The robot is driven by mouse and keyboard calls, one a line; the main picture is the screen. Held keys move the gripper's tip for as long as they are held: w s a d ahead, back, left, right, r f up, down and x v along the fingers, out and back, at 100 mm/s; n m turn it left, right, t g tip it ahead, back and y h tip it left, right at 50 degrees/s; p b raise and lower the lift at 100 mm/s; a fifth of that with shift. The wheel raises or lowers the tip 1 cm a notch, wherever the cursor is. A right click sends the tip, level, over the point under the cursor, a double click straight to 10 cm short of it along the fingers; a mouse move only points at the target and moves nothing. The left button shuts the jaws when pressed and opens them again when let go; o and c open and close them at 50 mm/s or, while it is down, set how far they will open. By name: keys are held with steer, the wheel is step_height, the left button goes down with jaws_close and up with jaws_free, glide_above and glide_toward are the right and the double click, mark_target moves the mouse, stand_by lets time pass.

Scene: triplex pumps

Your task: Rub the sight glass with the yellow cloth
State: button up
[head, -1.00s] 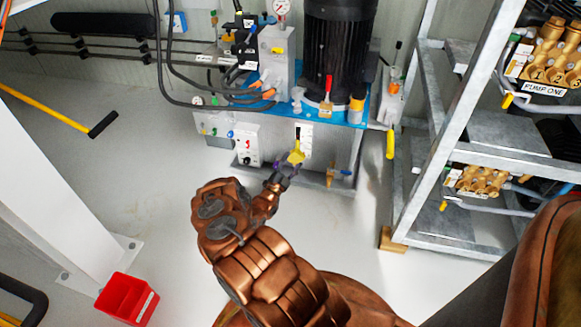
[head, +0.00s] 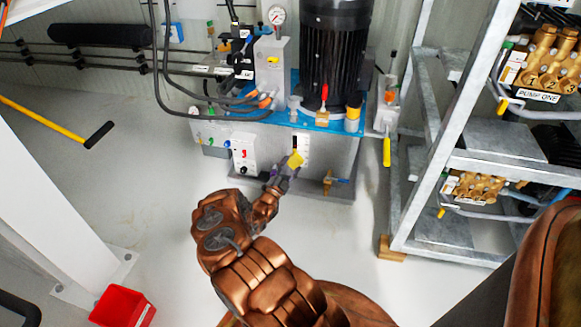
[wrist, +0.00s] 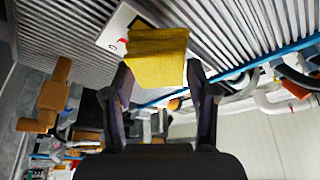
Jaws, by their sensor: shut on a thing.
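The yellow cloth (head: 295,159) is held at the tip of my gripper (head: 287,170), in front of the grey tank (head: 325,160). In the wrist view the folded cloth (wrist: 157,57) sits between the fingertips of my gripper (wrist: 158,82), which is shut on it. The sight glass (head: 303,143) appears as a narrow white upright plate on the tank front, just above and behind the cloth; its lower part is hidden. A white plate with red and black marks (wrist: 116,30) shows behind the cloth in the wrist view. I cannot tell whether the cloth touches the glass.
A white control box (head: 243,152) is left of the cloth and a brass valve (head: 328,182) right of it. A black motor (head: 335,50) stands on the tank. A metal rack (head: 405,190) stands right, a red bin (head: 122,306) lower left. The floor between is clear.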

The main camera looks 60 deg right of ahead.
mark_target(301, 164)
steer(key=shift+w+d+b, duration=0.35)
steer(key=shift+d+b, duration=0.2)
steer(key=shift+d, duration=0.35)
stand_by(0.5)
steer(key=shift+s+d+p, duration=0.2)
steer(key=shift+s+d, duration=0.1)
steer(key=shift+s, duration=0.6)
steer(key=shift+s+d+p, duration=0.15)
steer(key=shift+s+d, duration=0.15)
steer(key=shift+s, duration=0.6)
steer(key=shift+d, duration=0.15)
steer(key=shift+w, duration=0.1)
steer(key=shift+w+a+f+b, duration=0.1)
steer(key=shift+w+a+b, duration=0.15)
steer(key=shift+w+b, duration=0.45)
steer(key=shift+w+a+b, duration=0.2)
steer(key=shift+w+b, duration=0.35)
steer(key=shift+w, duration=0.25)
steer(key=shift+w+a, duration=0.1)
steer(key=shift+w, duration=0.35)
steer(key=shift+a, duration=0.1)
